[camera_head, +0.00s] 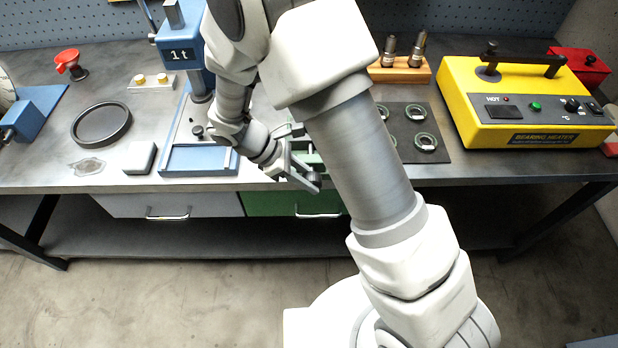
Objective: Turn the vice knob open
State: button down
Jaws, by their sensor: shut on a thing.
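My gripper (312,183) is at the front edge of the bench, in front of a green vice (308,158) that is mostly hidden behind my arm. The fingers are closed at the vice's front, on the vice knob. The knob itself is covered by the fingers and too small to make out. How far the vice jaws are apart cannot be seen.
A blue press (185,45) with a blue base tray (200,159) stands just left of my gripper. A dark mat (436,145) with bearing rings lies to the right, beside a yellow bearing heater (525,105). A green drawer (270,204) is below.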

dwell(0.3)
jog(key=c, duration=0.9)
grip_release()
jog(key=v, duration=1.7)
jog(key=shift+a+r+p, duration=0.15)
jog(key=shift+a+p, duration=0.05)
jog(key=shift+p, duration=0.2)
jog(key=s+d+r+m+t+y, duration=0.2)
jog(key=s+d+r+m, duration=0.2)
jog(key=d+m, duration=0.2)
jog(key=s+d+r+m+t+y, duration=0.2)
jog(key=s+d+r+m+y, duration=0.1)
jog(key=d, duration=0.5)
jog(key=s+d+r+m+t+y, duration=0.1)
jog(key=s+d+r+m+y, duration=0.1)
jog(key=s+d+r+m, duration=0.3)
jog(key=shift+s+d+r+m+t+y, duration=0.2)
jog(key=shift+d+r+m, duration=0.3)
jog(key=shift+d+m, duration=0.35)
jog(key=shift+s+d+r+m+t+y, duration=0.1)
jog(key=shift+s+d+r+m+t, duration=0.1)
jog(key=shift+d+r+m, duration=0.5)
